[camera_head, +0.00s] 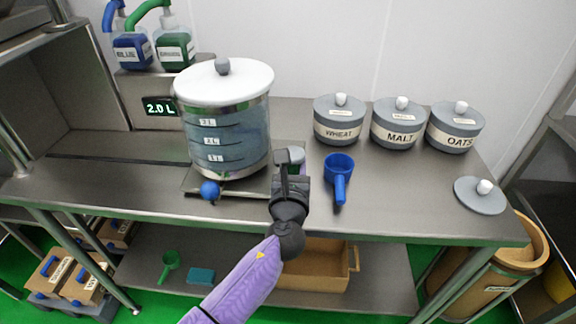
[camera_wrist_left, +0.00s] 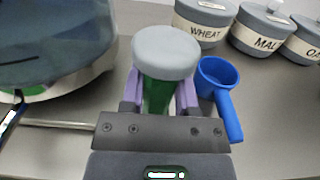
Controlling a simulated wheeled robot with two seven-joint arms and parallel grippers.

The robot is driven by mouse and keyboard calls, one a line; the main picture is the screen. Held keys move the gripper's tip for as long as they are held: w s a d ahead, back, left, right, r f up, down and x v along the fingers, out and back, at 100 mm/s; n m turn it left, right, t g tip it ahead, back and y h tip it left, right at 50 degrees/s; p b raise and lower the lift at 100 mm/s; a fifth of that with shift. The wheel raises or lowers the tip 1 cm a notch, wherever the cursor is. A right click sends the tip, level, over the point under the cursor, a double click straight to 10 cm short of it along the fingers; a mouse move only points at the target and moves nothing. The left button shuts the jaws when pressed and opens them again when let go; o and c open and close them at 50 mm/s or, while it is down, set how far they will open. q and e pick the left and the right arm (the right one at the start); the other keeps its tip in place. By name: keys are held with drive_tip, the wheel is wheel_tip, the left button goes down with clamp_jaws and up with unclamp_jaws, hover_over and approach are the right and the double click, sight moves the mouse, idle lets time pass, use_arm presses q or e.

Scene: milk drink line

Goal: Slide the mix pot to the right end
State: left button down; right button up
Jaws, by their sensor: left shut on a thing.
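The mix pot (camera_head: 228,125) is a large clear vessel with a white lid, a grey knob and level marks. It stands upright on a low metal base (camera_head: 232,190) left of the bench's middle, with a blue ball (camera_head: 209,190) at its front. My left gripper (camera_head: 291,165) is just right of the pot. In the left wrist view its purple fingers (camera_wrist_left: 160,95) are shut on a green post with a grey cap (camera_wrist_left: 165,52). A thin metal bar (camera_wrist_left: 65,124) runs from the pot's side towards the gripper; its join is hidden. My right gripper is out of view.
A blue scoop (camera_head: 339,172) lies close right of my gripper. Wheat (camera_head: 338,132), malt (camera_head: 397,136) and oats (camera_head: 454,139) jars stand behind, with a loose grey lid (camera_head: 478,199) at the right end. A dark slot (camera_head: 110,164) runs along the bench left of the pot.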

use_arm(q)
drive_tip(key=shift+d+f, duration=0.1)
drive_tip(key=shift+d, duration=0.05)
drive_tip(key=c, duration=0.8)
unclamp_jaws()
drive_tip(key=o, duration=0.4)
drive_tip(key=shift+d, duration=0.2)
drive_tip(key=shift+o, duration=0.2)
drive_tip(key=shift+a, duration=0.1)
drive_tip(key=shift+s+p, duration=0.3)
drive_tip(key=shift+s, duration=0.1)
drive_tip(key=s+p, duration=0.2)
drive_tip(key=s, duration=0.7)
drive_tip(key=shift+a+p, duration=0.15)
drive_tip(key=shift+p, duration=0.25)
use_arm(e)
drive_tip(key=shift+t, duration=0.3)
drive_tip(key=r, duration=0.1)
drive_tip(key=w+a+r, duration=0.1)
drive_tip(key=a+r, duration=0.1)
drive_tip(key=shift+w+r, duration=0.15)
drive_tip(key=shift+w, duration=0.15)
